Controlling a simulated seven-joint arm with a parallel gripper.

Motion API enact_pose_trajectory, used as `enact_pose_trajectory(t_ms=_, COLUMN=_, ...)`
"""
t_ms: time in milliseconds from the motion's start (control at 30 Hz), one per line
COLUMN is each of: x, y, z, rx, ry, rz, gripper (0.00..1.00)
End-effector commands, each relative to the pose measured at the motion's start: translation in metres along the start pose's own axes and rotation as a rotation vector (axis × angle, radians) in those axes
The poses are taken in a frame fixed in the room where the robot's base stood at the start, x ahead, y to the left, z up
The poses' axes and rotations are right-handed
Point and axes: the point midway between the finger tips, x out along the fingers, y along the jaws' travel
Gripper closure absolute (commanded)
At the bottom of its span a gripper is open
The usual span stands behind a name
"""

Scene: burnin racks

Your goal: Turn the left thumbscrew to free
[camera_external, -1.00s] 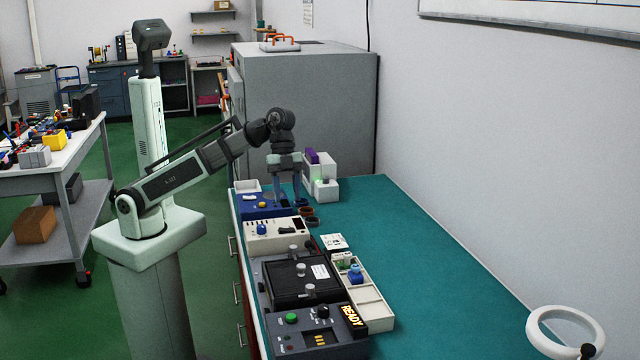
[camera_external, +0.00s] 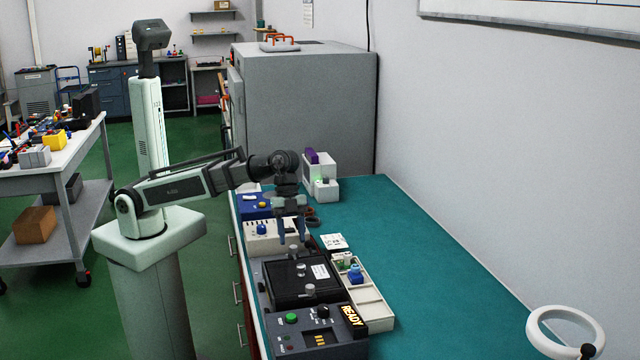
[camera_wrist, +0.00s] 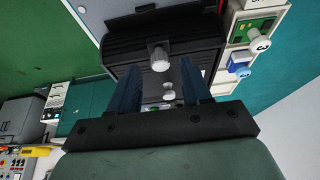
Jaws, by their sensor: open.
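The black fixture (camera_external: 282,283) on the bench carries a row of grey knobs on its top. The far one, which I take for the left thumbscrew (camera_external: 293,251), stands at the fixture's far end. It shows in the wrist view as a pale round knob on a square grey base (camera_wrist: 160,60). My gripper (camera_external: 292,240) points down above the fixture's far end, near this knob. In the wrist view its two dark blue fingers (camera_wrist: 160,77) are apart, with nothing between the tips that I can see held.
A cream tray (camera_external: 373,309) with a blue-capped item (camera_external: 355,274) lies right of the fixture. A cream box with a blue knob (camera_external: 262,229) stands beyond.

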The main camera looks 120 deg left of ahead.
Motion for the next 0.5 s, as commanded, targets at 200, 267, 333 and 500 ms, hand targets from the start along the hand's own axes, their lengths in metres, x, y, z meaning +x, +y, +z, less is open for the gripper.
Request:
enact_pose_trajectory(t_ms=200, x=0.015, y=0.0, z=0.0, rx=0.0, ry=0.0, rz=0.0, gripper=0.52)
enact_pose_trajectory(t_ms=267, x=0.017, y=0.0, z=0.0, rx=0.0, ry=0.0, rz=0.0, gripper=0.52)
enact_pose_trajectory(t_ms=333, x=0.018, y=0.0, z=0.0, rx=0.0, ry=0.0, rz=0.0, gripper=0.52)
enact_pose_trajectory(t_ms=500, x=0.019, y=0.0, z=0.0, rx=0.0, ry=0.0, rz=-0.001, gripper=0.52)
